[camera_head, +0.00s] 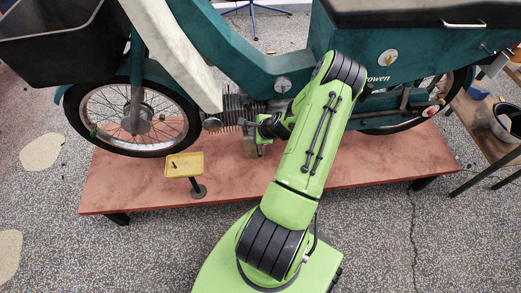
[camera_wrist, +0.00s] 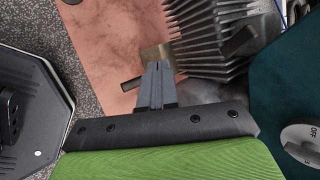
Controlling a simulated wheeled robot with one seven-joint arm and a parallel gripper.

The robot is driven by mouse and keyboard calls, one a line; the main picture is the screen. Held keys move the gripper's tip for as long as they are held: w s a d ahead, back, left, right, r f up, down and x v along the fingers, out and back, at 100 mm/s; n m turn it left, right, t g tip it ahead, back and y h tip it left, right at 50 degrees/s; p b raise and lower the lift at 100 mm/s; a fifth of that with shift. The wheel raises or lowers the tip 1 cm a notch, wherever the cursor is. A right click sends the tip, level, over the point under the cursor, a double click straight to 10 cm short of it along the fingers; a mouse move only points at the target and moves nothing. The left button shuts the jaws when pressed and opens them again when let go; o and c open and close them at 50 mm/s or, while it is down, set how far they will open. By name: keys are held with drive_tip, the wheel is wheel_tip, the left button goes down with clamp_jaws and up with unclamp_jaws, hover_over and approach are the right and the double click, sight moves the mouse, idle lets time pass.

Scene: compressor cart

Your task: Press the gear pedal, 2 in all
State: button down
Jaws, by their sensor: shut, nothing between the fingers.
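The teal moped (camera_head: 225,50) stands on a low reddish platform. Its finned engine (camera_head: 238,108) also shows in the wrist view (camera_wrist: 208,38). My gripper (camera_head: 258,138) is beside the lower engine, partly covered by my arm in the head view. In the wrist view my gripper (camera_wrist: 155,70) has its fingers together and empty. A short dark bar (camera_wrist: 131,84), perhaps the gear pedal, lies just left of the fingers. A tan block (camera_wrist: 156,53) is just beyond the fingertips. I cannot tell whether the fingers touch either one. Another dark peg (camera_wrist: 239,41) sticks out by the fins.
The platform (camera_head: 130,185) has bare room at its front left. A small yellow tray on a stand (camera_head: 185,165) is at its front edge, left of my arm. The front wheel (camera_head: 132,115) is further left. A wooden bench (camera_head: 480,130) with a bucket is at the right.

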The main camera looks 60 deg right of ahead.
sight(259, 150)
drive_tip(key=f+b, duration=0.2)
drive_tip(key=f, duration=0.1)
drive_tip(key=f+b, duration=0.3)
drive_tip(key=s+d+f+b, duration=0.1)
drive_tip(key=f+b, duration=0.1)
drive_tip(key=shift+s+f, duration=0.1)
drive_tip(key=shift+f, duration=0.3)
idle(1.6)
drive_tip(key=shift+f+b, duration=0.4)
drive_tip(key=shift+s+d+f, duration=0.1)
drive_tip(key=shift+s+f, duration=0.05)
drive_tip(key=shift+f, duration=0.6)
drive_tip(key=shift+s+d+f, duration=0.1)
drive_tip(key=shift+s+f, duration=0.05)
drive_tip(key=shift+f, duration=0.55)
idle(1.4)
drive_tip(key=shift+r, duration=0.1)
drive_tip(key=shift+w+a+r+p, duration=0.1)
drive_tip(key=shift+w+r+p, duration=0.05)
drive_tip(key=shift+r+p, duration=0.7)
drive_tip(key=shift+w+a+r+p, duration=0.1)
drive_tip(key=shift+r+p, duration=0.5)
drive_tip(key=shift+r, duration=0.3)
